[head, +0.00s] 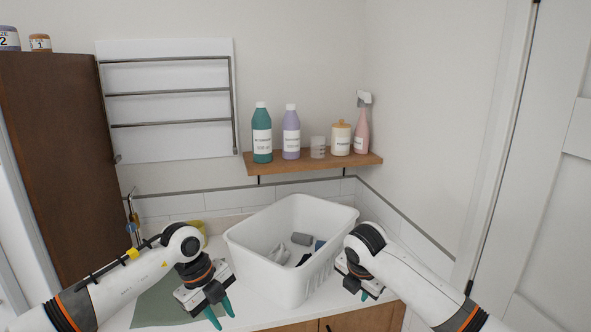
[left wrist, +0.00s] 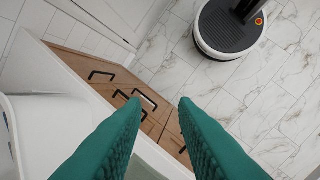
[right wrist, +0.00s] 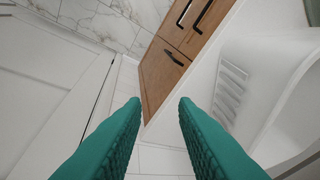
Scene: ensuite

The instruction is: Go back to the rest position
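My left gripper (head: 221,313) is in front of and to the left of a white laundry basket, over the counter's front part. Its two green fingers (left wrist: 160,110) are apart with nothing between them in the left wrist view. My right gripper (head: 367,290) is at the right side of the basket. Its green fingers (right wrist: 160,110) are also apart and empty in the right wrist view. The white basket (head: 262,262) stands on the white counter (head: 247,318) between the two grippers. Several grey and dark cloth items (head: 301,239) lie inside it.
A wooden shelf (head: 315,163) behind holds bottles, a cup, a jar and a spray bottle. A grey-green mat (head: 160,305) lies under my left arm. A tall brown cabinet (head: 50,160) stands at left, a white door (head: 545,180) at right. Wooden drawers (left wrist: 110,85) are below the counter.

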